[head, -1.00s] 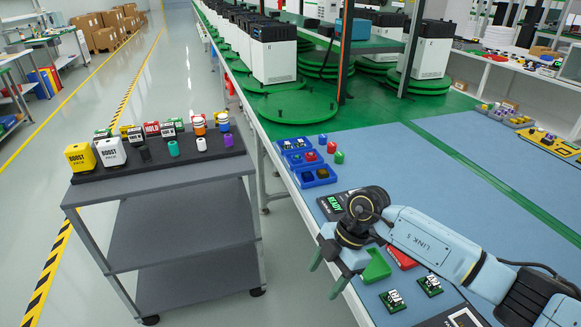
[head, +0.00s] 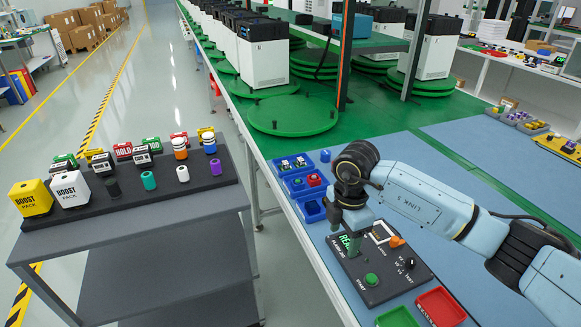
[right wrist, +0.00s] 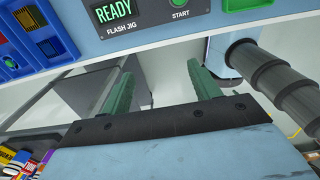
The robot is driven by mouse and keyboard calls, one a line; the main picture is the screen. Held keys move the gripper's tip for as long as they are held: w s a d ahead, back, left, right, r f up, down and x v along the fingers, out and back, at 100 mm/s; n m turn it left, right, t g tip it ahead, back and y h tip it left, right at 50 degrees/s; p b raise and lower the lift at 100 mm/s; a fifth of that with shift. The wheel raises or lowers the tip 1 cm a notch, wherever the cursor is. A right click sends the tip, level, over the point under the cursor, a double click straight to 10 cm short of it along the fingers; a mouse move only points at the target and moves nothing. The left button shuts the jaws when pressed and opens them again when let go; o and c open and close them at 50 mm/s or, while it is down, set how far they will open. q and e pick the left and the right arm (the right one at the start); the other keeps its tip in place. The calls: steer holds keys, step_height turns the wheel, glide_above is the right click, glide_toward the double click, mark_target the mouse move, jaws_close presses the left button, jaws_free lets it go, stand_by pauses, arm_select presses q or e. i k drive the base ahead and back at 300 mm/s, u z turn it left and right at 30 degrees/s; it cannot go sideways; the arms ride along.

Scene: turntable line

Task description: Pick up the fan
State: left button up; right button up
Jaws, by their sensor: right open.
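I cannot make out for certain which part is the fan. Small parts lie in the blue bins (head: 303,183) on the bench, among them a red part (head: 314,180) and small boards (head: 293,163), too small to name surely. My right gripper (right wrist: 158,82) is open, with two green fingers apart and nothing between them in the right wrist view. In the head view it hangs by the bench's left edge, near the bins and the flash jig (head: 377,277), its fingers partly hidden. My left gripper is in neither view.
A red tray (head: 441,307) and a green tray (head: 398,318) lie near the jig. A grey cart (head: 135,216) with several small items stands at left across a gap. White machines on green turntables (head: 291,116) fill the back.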

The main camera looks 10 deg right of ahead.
mark_target(300, 186)
steer(key=i, duration=1.25)
